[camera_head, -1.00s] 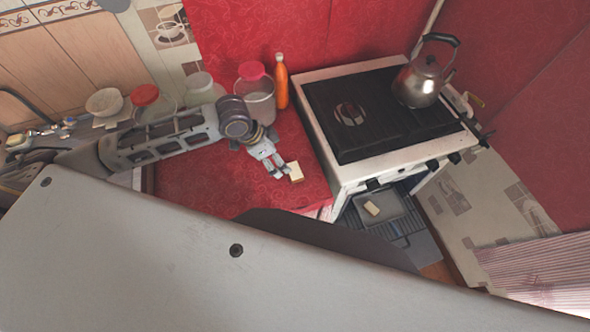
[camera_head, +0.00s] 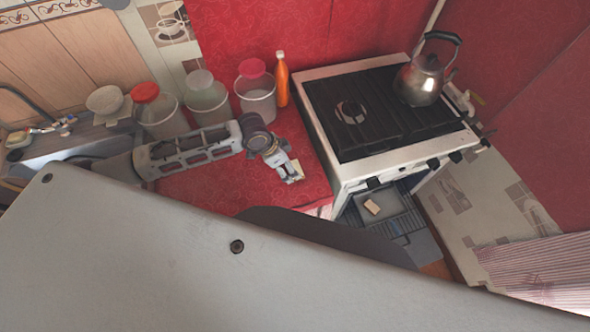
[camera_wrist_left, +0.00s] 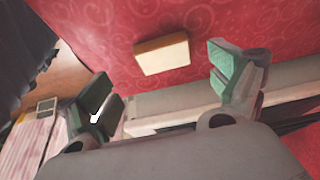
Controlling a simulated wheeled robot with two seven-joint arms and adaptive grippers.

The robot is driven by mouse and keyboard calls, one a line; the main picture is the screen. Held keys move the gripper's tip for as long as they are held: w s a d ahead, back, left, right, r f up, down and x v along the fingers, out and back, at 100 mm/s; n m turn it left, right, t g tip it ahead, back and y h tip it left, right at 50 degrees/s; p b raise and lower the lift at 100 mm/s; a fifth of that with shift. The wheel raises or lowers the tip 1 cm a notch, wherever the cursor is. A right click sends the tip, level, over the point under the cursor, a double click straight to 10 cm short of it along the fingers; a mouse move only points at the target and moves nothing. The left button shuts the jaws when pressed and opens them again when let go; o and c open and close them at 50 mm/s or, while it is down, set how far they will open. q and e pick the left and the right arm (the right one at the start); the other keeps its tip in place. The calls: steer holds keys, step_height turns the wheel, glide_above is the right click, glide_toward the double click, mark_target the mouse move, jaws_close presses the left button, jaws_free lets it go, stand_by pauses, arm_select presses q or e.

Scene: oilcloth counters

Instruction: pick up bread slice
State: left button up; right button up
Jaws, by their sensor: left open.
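A pale bread slice (camera_head: 297,169) lies on the red oilcloth counter (camera_head: 225,185), near its right end by the stove. It shows whole in the left wrist view (camera_wrist_left: 162,54), lying flat with a light brown edge. My left gripper (camera_head: 291,179) is over the counter at the slice and partly covers it in the head view. In the left wrist view its green-padded fingers (camera_wrist_left: 165,92) are spread apart, with the slice beyond them, between their lines and untouched. A second similar piece (camera_head: 372,207) lies in a tray in the open oven. My right gripper is not in view.
The white stove (camera_head: 390,110) stands right of the counter with a kettle (camera_head: 421,80) on it. Lidded jars (camera_head: 206,97) and an orange bottle (camera_head: 282,80) line the counter's back. The sink (camera_head: 60,145) is at left.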

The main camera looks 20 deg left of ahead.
arm_select(q)
steer(key=shift+d+f, duration=0.1)
steer(key=shift+f, duration=0.15)
steer(key=shift+w, duration=0.1)
steer(key=shift+w+x, duration=0.25)
steer(key=shift+x, duration=1.15)
steer(key=shift+p+x, duration=0.3)
steer(key=shift+x, duration=0.8)
steer(key=c, duration=0.9)
